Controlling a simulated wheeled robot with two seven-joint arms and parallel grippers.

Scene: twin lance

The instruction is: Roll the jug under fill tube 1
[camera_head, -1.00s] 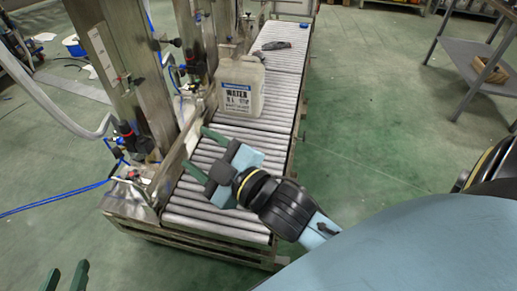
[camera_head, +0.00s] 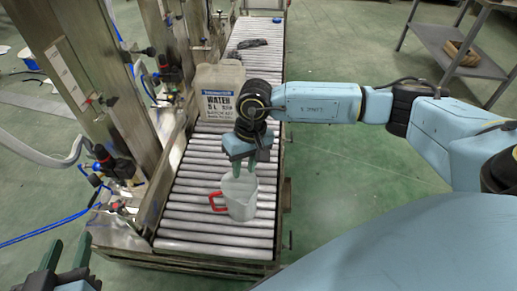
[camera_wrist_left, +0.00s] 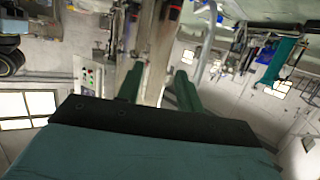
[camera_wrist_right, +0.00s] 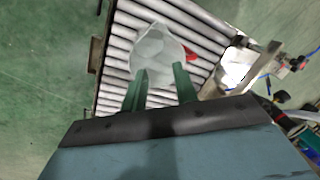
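A translucent canister labelled WATER (camera_head: 217,78) stands upright on the roller conveyor (camera_head: 190,207), beside the metal filling columns. A clear pitcher with a red handle (camera_head: 243,203) stands nearer on the rollers; it also shows in the right wrist view (camera_wrist_right: 157,50). My right gripper (camera_head: 243,170) points down at the pitcher's top, its fingers apart (camera_wrist_right: 160,80); I cannot tell if they touch it. My right wrist covers the canister's lower right edge. My left gripper (camera_head: 66,250) is open and empty at the lower left, away from the conveyor. I cannot tell which tube is fill tube 1.
Metal columns (camera_head: 85,80) with valves and blue hoses line the conveyor's left side. A dark item (camera_head: 251,44) lies on the rollers behind the canister. A grey shelf (camera_head: 450,47) stands at the back right. The green floor right of the conveyor is clear.

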